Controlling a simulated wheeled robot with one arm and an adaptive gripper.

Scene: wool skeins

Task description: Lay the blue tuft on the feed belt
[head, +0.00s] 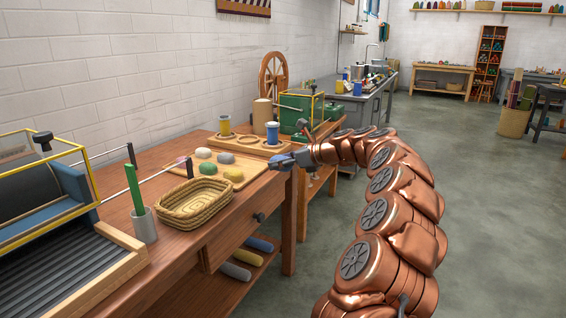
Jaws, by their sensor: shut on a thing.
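My copper arm reaches to the bench, and my gripper (285,162) is at the bench's right edge, beside the wooden board. It is shut on a small blue tuft (280,157), which is partly hidden by the fingers. The feed belt (55,268) is the dark ribbed surface at the lower left, with pale wooden rails, in front of a machine with a blue part and a yellow-framed clear guard. The belt's visible part is bare. My gripper is well to the right of it.
Several green, grey and yellow tufts lie on the board (252,164). A wicker basket (193,202) and a grey cup (144,226) with a green-handled tool stand between gripper and belt. A thin rod (158,174) crosses above the bench. Spools stand behind the board.

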